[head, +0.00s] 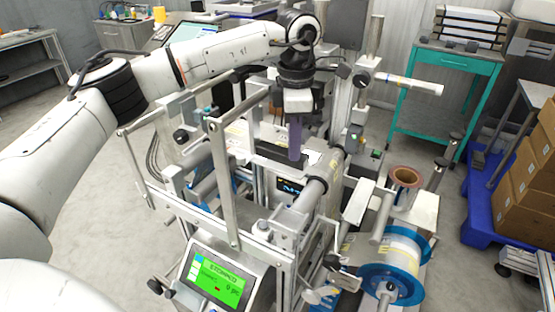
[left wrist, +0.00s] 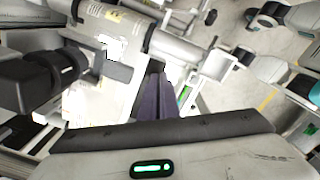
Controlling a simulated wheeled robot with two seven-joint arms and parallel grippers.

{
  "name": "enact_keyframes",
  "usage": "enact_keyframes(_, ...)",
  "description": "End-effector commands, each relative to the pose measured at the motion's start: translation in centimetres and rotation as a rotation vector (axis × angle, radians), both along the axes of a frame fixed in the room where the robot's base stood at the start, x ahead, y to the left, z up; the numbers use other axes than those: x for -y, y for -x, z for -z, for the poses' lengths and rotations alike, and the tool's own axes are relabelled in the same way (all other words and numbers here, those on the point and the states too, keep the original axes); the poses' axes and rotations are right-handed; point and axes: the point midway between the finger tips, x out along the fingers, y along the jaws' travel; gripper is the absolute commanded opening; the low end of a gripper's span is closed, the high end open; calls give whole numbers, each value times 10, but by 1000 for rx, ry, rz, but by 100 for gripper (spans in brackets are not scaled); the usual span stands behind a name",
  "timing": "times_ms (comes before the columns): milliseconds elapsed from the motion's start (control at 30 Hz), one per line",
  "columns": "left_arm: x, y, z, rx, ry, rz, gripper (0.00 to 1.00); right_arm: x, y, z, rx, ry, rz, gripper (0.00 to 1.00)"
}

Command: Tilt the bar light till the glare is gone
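My left gripper (head: 295,158) reaches down over the middle of the machine, and its purple fingers look pressed together. In the left wrist view the fingers (left wrist: 155,95) appear as one narrow column with nothing visible between them. A dark bar (head: 268,153) lies across the machine beside the fingertips; it may be the bar light, but I cannot tell for sure. I cannot tell whether the fingers touch it. A bright white patch shows close to the fingertips. My right gripper is not in view.
The machine's metal frame (head: 222,185) stands around the work spot. A green screen (head: 216,278) reading "STOPPED" is at the front. A blue-flanged reel (head: 400,262) stands at front right.

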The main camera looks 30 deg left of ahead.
Motion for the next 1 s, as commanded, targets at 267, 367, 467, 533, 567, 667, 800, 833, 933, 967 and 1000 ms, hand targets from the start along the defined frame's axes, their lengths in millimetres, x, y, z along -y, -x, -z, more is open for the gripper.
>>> enact_keyframes(267,2,5,20,-28,-4,5,0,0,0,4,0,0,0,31)
enact_keyframes(367,2,5,22,-27,-4,6,0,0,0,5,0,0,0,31)
enact_keyframes(467,3,5,23,-27,-3,6,0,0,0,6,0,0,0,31)
enact_keyframes(533,3,5,24,-26,-2,7,0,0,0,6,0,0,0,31)
enact_keyframes(567,3,5,24,-26,-2,7,0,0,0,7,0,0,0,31)
enact_keyframes(667,4,5,26,-26,-2,8,0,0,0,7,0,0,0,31)
enact_keyframes(800,4,5,27,-26,-1,9,0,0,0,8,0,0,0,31)
enact_keyframes(833,4,5,28,-26,-1,9,0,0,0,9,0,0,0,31)
enact_keyframes(933,4,5,29,-26,-1,9,0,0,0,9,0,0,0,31)
enact_keyframes(967,4,5,29,-26,-1,9,0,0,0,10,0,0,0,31)
enact_keyframes(1000,4,5,30,-26,-1,10,0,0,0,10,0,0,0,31)
